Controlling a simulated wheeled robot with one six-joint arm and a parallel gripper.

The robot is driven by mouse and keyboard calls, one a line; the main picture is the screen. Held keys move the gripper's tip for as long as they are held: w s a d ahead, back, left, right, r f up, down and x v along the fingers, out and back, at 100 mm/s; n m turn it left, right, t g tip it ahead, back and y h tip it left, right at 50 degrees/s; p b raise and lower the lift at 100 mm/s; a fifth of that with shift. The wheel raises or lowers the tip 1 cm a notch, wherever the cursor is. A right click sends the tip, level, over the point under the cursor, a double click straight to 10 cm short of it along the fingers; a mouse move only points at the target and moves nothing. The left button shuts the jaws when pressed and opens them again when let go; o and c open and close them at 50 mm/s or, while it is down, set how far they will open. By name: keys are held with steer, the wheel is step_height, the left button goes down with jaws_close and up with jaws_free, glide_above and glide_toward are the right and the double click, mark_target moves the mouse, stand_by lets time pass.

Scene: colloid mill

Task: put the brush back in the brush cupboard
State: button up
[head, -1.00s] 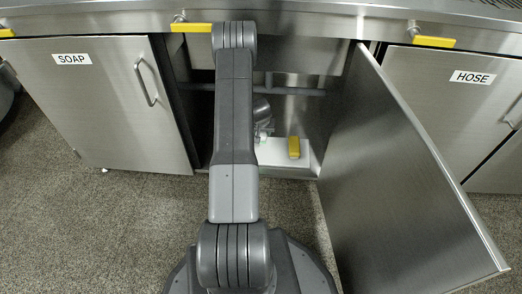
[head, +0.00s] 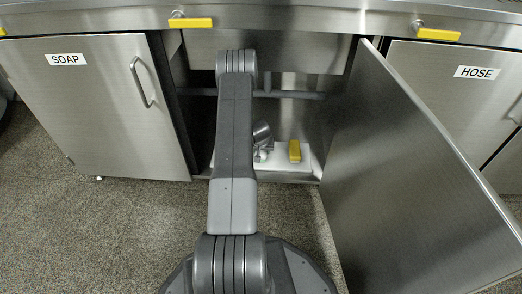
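The cupboard between the soap and hose cupboards stands open, its steel door (head: 415,185) swung out to the right. Inside, a white board (head: 310,165) lies on the floor of the cupboard. A yellow block-shaped thing, probably the brush (head: 294,151), rests on the board towards its right side. My arm reaches into the opening. My gripper (head: 261,153) is low over the board, left of the yellow thing and apart from it. Its fingers are mostly hidden behind my arm and too small to read.
The soap cupboard (head: 110,110) at left and the hose cupboard (head: 460,100) at right are shut. A horizontal pipe (head: 295,94) crosses the opening above the board. Yellow-handled valves (head: 190,22) line the counter edge. The open door bounds the right side.

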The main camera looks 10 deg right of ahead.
steer(key=o, duration=0.4)
steer(key=shift+o, duration=0.2)
steer(key=v, duration=1.2)
steer(key=shift+p, duration=0.35)
steer(key=shift+r, duration=0.15)
